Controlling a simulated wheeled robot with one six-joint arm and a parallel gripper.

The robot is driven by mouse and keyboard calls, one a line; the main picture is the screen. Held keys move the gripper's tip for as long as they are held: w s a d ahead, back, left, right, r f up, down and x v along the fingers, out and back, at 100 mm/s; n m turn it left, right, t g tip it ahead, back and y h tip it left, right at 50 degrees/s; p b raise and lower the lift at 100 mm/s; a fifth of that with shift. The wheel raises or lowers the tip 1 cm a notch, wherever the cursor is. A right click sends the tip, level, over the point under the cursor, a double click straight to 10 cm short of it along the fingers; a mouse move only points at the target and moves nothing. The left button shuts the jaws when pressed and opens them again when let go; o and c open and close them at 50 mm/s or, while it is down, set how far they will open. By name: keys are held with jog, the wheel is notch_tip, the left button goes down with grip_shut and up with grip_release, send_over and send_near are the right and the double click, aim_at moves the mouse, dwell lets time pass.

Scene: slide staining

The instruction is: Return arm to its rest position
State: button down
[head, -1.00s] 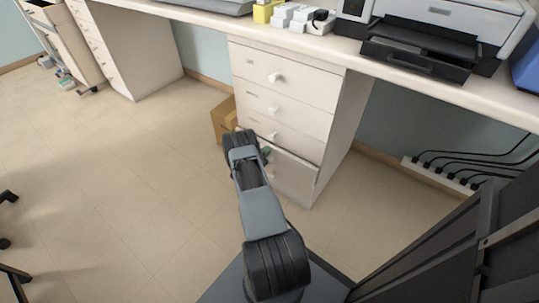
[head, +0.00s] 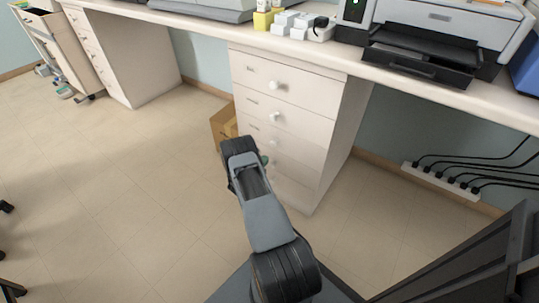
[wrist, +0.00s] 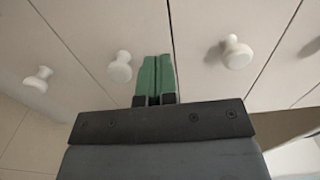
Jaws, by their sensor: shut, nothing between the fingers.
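My gripper (wrist: 155,78) shows in the wrist view with its two green fingertips pressed together and nothing between them. Its fingers point at the pale drawer fronts (wrist: 200,25), but I cannot tell the exact gap. In the head view my arm stands folded in front of the drawer cabinet (head: 285,90). There the gripper is mostly hidden behind the arm's dark upper joint, and only a bit of green shows beside it.
White round drawer knobs (wrist: 236,52) are close around the fingers. A cardboard box (head: 223,122) stands on the floor left of the cabinet. A printer (head: 440,40) and small boxes (head: 285,22) sit on the bench. A power strip (head: 440,181) lies at right. Open floor (head: 120,190) is at left.

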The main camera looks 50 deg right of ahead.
jog(key=s+a+p, duration=0.1)
jog(key=a, duration=0.8)
jog(key=shift+s+p, duration=0.35)
jog(key=shift+p, duration=0.05)
jog(key=s+a+r+m+g+y+p, duration=0.15)
jog(key=r+m+p, duration=0.4)
jog(key=r, duration=0.65)
jog(key=s+a+r+m+g+y+p, duration=0.1)
jog(key=a+r+m+g+y+p, duration=0.25)
jog(key=r+m, duration=0.6)
jog(key=s+a+r+m+g+y+p, duration=0.15)
jog(key=r+m+p, duration=0.3)
jog(key=r, duration=0.95)
jog(key=s+a+r+m+t+y+p, duration=0.2)
jog(key=s+a+r+m+y+p, duration=0.1)
jog(key=r, duration=0.6)
jog(key=s+a+r+m+t+y+p, duration=0.3)
jog(key=s+a+r+m+y+p, duration=0.1)
jog(key=a+r+m+p, duration=0.3)
jog(key=s+a+r+m+t+y+p, duration=0.2)
jog(key=s+a+r+m+y+p, duration=0.2)
jog(key=a+r+m, duration=0.4)
jog(key=s+a+r+p, duration=0.1)
jog(key=a+r, duration=0.2)
jog(key=r, duration=0.1)
jog(key=shift+s+p, duration=0.25)
jog(key=shift+p, duration=0.1)
jog(key=shift+r, duration=0.1)
